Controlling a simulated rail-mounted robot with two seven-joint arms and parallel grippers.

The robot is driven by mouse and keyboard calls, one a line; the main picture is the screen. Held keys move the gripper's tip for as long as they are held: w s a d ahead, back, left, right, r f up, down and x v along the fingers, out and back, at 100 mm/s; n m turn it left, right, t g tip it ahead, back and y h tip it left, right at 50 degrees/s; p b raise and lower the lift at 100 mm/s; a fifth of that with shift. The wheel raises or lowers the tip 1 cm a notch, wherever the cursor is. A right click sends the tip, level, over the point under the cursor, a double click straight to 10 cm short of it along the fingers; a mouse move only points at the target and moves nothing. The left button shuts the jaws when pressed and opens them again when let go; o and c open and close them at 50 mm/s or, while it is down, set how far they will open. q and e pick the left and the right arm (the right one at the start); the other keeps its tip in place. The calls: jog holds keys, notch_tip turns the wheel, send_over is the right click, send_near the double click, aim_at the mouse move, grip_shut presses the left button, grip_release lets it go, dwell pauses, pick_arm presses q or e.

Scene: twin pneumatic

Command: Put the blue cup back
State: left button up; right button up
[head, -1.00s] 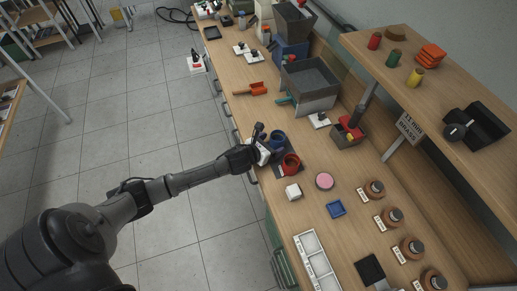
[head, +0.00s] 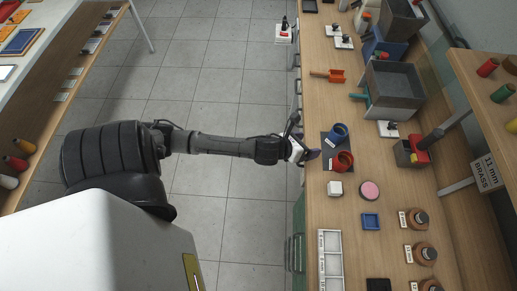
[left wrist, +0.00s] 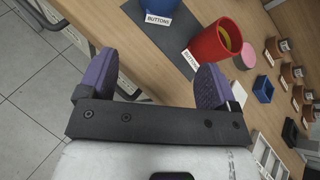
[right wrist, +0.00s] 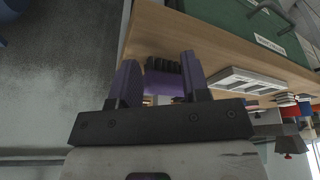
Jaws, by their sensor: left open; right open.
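The blue cup (head: 337,134) stands at the back of a dark mat (head: 326,147) on the bench. A red cup (head: 342,161) stands in front of it. In the left wrist view the blue cup (left wrist: 148,8) is cut off at the top, with a "BUTTONS" label by it; the red cup (left wrist: 221,42) has something yellow inside. My left gripper (head: 306,153) is open and empty at the bench's edge, left of both cups and apart from them; its purple fingers (left wrist: 152,75) are spread. My right gripper (right wrist: 160,75) is open, seen only in its own wrist view, with a dark bristly object (right wrist: 163,78) showing between its fingers.
Near the cups are a white block (head: 335,188), a pink disc (head: 369,190) and a small blue dish (head: 371,221). A white compartment tray (head: 330,258) lies in front. Grey bins (head: 393,85) and a raised shelf (head: 478,75) stand behind and right.

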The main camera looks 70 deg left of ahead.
pick_arm(q)
jog(key=s+d+n+g, duration=0.4)
jog(key=s+d+n, duration=0.2)
jog(key=s+n, duration=0.5)
jog(key=s+d+f+n+g, duration=0.1)
jog(key=s+d+n+g, duration=0.4)
jog(key=s+n, duration=0.6)
jog(key=shift+s+d+n+h, duration=0.35)
jog(key=shift+d+n, duration=0.3)
jog(key=shift+n, duration=3.25)
jog(key=shift+w+f, duration=0.1)
pick_arm(e)
jog(key=shift+d, duration=0.1)
